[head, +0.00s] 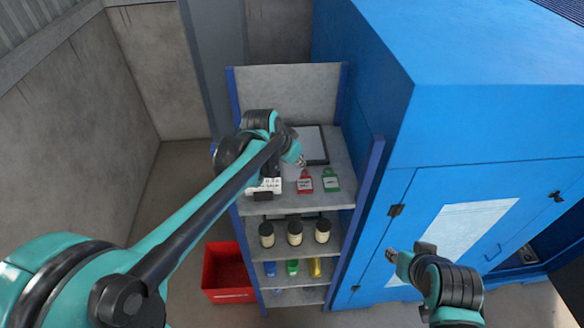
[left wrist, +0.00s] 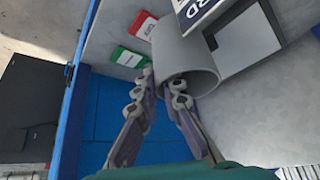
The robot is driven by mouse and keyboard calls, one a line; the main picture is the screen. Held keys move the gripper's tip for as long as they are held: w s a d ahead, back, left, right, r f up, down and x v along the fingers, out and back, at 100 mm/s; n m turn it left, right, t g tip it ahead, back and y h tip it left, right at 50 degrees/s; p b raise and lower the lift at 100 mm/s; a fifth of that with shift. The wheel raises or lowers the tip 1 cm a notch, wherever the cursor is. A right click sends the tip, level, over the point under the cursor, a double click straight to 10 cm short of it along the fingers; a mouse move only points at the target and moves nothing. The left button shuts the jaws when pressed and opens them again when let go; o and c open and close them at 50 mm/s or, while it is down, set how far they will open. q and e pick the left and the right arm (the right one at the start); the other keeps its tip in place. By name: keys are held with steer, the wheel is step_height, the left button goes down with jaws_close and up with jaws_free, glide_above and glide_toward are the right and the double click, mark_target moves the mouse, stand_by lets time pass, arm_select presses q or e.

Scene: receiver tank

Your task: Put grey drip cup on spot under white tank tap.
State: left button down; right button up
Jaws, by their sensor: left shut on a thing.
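The grey drip cup (left wrist: 187,62) shows in the left wrist view, tilted, with its open mouth towards the camera. My left gripper (left wrist: 165,84) is shut on its wall near the rim, one finger on each side. In the head view the left gripper (head: 299,160) is over the top shelf, and the arm and gripper hide most of the cup (head: 290,172). I cannot tell whether the cup touches the shelf. My right gripper (head: 391,254) is in front of the blue cabinet, away from the shelf; its jaws are too small to judge. I cannot make out a white tank, tap or spot.
The shelf top (head: 325,198) holds a red tag (head: 305,182), a green tag (head: 331,180) and a dark-framed panel (head: 312,143). Dark-capped jars (head: 295,232) stand below. A red crate (head: 228,272) is on the floor. The blue cabinet (head: 470,130) bounds the right.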

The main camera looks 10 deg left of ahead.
mark_target(291, 172)
arm_select(q)
steer(key=shift+w+a+f, duration=0.5)
steer(key=shift+w, duration=0.2)
steer(key=shift+a+f, duration=0.15)
steer(key=shift+a, duration=0.1)
steer(key=shift+s+a+f, duration=0.1)
steer(key=shift+a+f, duration=0.1)
step_height(291, 172, down, 3)
steer(key=shift+s+f+p, duration=0.1)
steer(key=shift+s+p, duration=0.05)
steer(key=shift+p, duration=0.15)
steer(key=shift+w+f, duration=0.25)
steer(key=shift+s, duration=0.25)
steer(key=shift+f, duration=0.1)
steer(key=c, duration=1.6)
jaws_free()
steer(key=shift+c, duration=0.2)
steer(key=shift+w, duration=0.1)
